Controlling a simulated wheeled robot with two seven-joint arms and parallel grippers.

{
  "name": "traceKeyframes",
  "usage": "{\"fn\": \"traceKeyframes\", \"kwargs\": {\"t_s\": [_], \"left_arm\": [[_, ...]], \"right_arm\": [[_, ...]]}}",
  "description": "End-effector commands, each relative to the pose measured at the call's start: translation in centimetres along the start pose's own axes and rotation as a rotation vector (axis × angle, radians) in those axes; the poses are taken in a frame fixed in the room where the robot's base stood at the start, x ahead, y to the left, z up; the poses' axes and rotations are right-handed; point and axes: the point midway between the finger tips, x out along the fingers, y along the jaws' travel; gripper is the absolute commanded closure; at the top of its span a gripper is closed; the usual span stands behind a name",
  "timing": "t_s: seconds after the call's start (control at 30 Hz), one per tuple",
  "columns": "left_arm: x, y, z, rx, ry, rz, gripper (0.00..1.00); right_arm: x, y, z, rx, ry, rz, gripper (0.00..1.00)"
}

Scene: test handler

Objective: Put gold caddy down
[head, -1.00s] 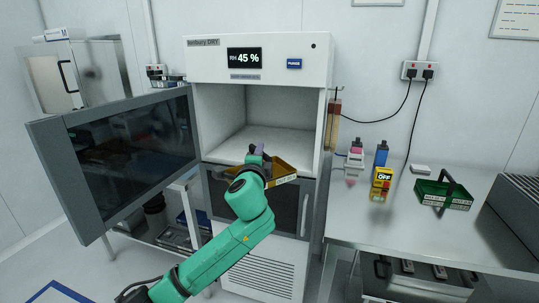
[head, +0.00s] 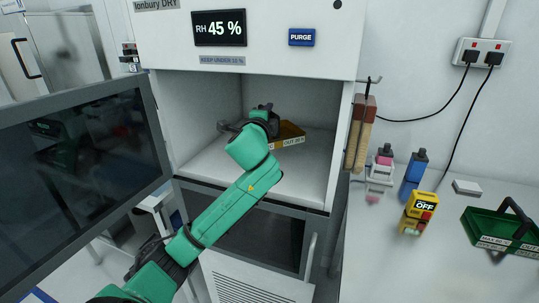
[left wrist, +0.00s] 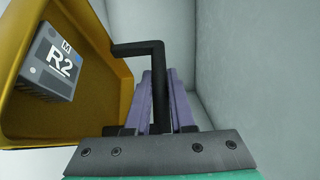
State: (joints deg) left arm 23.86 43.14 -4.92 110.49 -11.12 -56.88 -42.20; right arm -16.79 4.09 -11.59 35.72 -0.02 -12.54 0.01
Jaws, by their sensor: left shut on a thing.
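The gold caddy (head: 291,135) is inside the open upper chamber of the white dry cabinet (head: 255,190), partly hidden behind my left wrist. In the left wrist view the caddy (left wrist: 110,50) fills the left side, with a grey block marked R2 (left wrist: 55,62) in it. My left gripper (left wrist: 160,100) is shut on the caddy's black handle (left wrist: 158,60); in the head view the gripper (head: 262,112) is at the chamber's middle. Whether the caddy touches the chamber floor (head: 300,175) I cannot tell. My right gripper is not in view.
The cabinet's dark glass door (head: 75,165) stands open at the left. A brown-and-tan hanging item (head: 360,135) is beside the chamber's right edge. On the right bench are bottles (head: 413,175), a yellow meter (head: 420,208) and a green caddy (head: 490,232). The chamber floor at front right is clear.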

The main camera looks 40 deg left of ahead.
Motion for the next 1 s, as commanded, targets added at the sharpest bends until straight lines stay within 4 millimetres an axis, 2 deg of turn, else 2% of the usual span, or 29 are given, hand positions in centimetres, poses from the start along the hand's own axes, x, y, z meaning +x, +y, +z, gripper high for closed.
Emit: {"fn": "traceKeyframes", "kwargs": {"t_s": [0.2, 0.43, 0.53, 0.83, 0.87, 0.9, 0.93, 1.0], "left_arm": [[0.0, 5.0, 0.0, 0.000, 0.000, 0.007, 1.00], [0.0, 9.2, 0.0, 0.000, -0.001, 0.005, 1.00], [0.0, 10.0, 0.0, 0.001, 0.000, 0.002, 1.00], [0.0, 10.3, 0.0, 0.001, 0.000, 0.001, 1.00], [0.0, 10.3, 0.0, 0.001, 0.000, 0.003, 0.67], [0.0, 10.2, 0.0, 0.001, 0.000, 0.003, 0.51], [0.0, 10.2, 0.0, 0.001, 0.000, 0.003, 0.48], [0.0, 10.2, 0.0, 0.001, 0.000, 0.003, 0.48]], "right_arm": [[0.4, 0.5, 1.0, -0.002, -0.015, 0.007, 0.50], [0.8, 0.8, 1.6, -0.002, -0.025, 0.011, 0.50], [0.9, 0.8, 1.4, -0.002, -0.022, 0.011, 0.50], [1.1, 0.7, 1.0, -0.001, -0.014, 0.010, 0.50], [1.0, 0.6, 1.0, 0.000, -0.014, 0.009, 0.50], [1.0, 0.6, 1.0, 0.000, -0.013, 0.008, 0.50], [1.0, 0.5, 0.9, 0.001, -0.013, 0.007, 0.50], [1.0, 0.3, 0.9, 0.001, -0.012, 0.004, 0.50]]}}
